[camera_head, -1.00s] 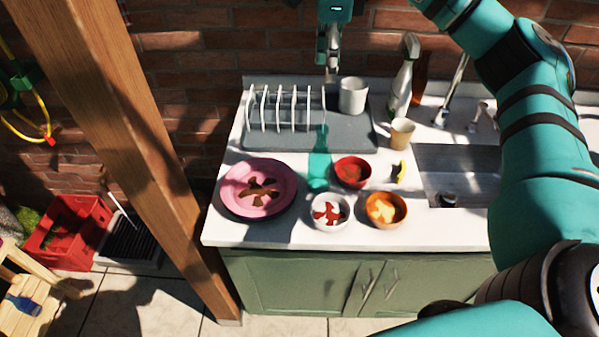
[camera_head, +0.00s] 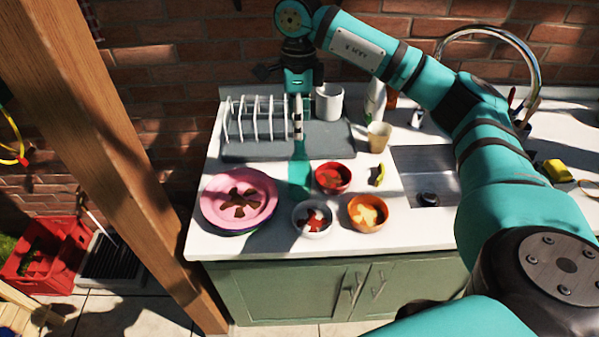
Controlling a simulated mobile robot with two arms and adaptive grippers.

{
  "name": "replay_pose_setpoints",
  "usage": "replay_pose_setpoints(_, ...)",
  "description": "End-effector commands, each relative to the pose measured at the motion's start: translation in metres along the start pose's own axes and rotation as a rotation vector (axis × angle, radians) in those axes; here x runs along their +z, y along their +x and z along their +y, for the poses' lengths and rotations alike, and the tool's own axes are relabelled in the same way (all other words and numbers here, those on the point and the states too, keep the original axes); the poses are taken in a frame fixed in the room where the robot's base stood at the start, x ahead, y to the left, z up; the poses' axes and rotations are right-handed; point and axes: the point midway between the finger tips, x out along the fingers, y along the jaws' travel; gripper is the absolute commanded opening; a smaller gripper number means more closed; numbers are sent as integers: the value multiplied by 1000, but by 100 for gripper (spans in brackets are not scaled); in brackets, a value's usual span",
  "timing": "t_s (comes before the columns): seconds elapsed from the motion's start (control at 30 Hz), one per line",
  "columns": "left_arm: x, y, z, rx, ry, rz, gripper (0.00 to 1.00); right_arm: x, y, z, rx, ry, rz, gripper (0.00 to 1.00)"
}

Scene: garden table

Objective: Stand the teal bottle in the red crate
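The teal bottle (camera_head: 300,174) stands upright on the white counter, between the pink plate and the red bowl. My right gripper (camera_head: 298,132) hangs pointing down at the top of the bottle. Its fingers are seen edge-on, so I cannot tell whether they are apart or closed on the neck. The red crate (camera_head: 28,278) is on the floor at the far left, partly cut off by the picture edge, with something dark inside. My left gripper is not in view.
A wooden post (camera_head: 105,150) rises between crate and counter. Close to the bottle are a pink plate (camera_head: 212,205), red bowl (camera_head: 345,184), white bowl (camera_head: 312,229) and orange bowl (camera_head: 380,222). A dish rack (camera_head: 255,120) and white mug (camera_head: 329,104) stand behind.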

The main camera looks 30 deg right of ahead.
Motion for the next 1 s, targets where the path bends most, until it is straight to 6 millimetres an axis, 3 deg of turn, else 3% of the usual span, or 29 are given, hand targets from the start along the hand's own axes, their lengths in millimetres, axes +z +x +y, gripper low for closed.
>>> replay_pose_setpoints(0.17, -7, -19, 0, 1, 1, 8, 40, -4, 23, 7, 4, 0, 5, 55)
replay_pose_setpoints(0.3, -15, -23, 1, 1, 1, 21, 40, -3, 41, 7, 2, 0, 2, 55)
replay_pose_setpoints(0.6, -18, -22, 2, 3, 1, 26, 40, -2, 48, 6, 0, 0, 1, 55)
replay_pose_setpoints(1.0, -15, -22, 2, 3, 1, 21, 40, -2, 48, 6, 0, 0, 0, 2)
